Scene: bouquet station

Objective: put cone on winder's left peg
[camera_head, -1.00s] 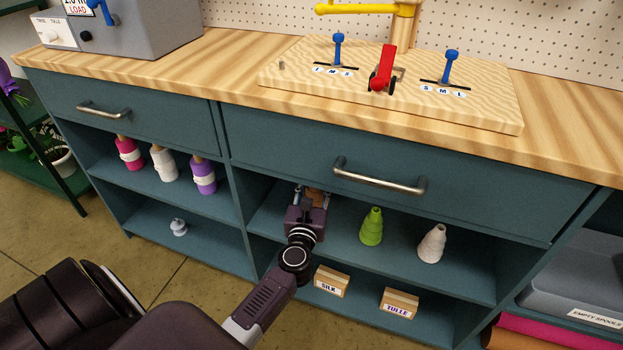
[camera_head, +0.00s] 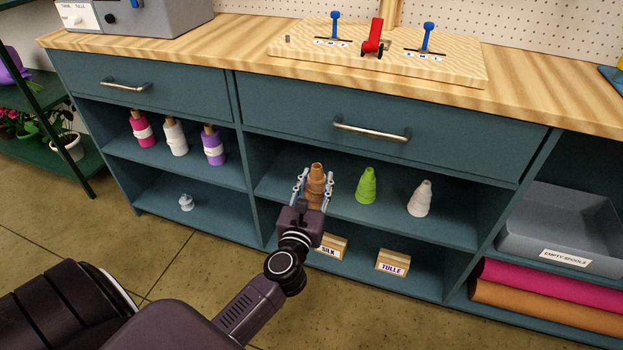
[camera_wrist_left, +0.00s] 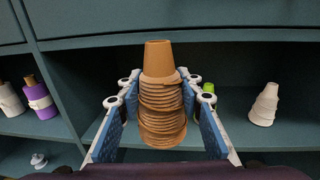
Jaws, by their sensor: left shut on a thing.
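The terracotta-brown cone (camera_head: 316,172), ridged like a stack of small pots, is upright between the fingers of my left gripper (camera_head: 314,186), which is shut on it. In the left wrist view the cone (camera_wrist_left: 161,100) stands between the two blue finger pads, narrow end up. The gripper is in front of the upper open shelf, below the wide drawer. Whether the cone's base clears the shelf cannot be told. On the bench top, a wooden board (camera_head: 455,80) carries two blue upright pieces, left (camera_head: 335,28) and right (camera_head: 427,38), with a red part between. My right gripper is not in view.
A green cone (camera_head: 367,187) and a white cone (camera_head: 420,199) stand on the shelf to the right. The drawer handle (camera_head: 371,128) juts out above. SILK and TULLE boxes (camera_head: 392,262) sit below. Wrapped bottles (camera_head: 176,137) stand left; a grey bin (camera_head: 560,225) is right.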

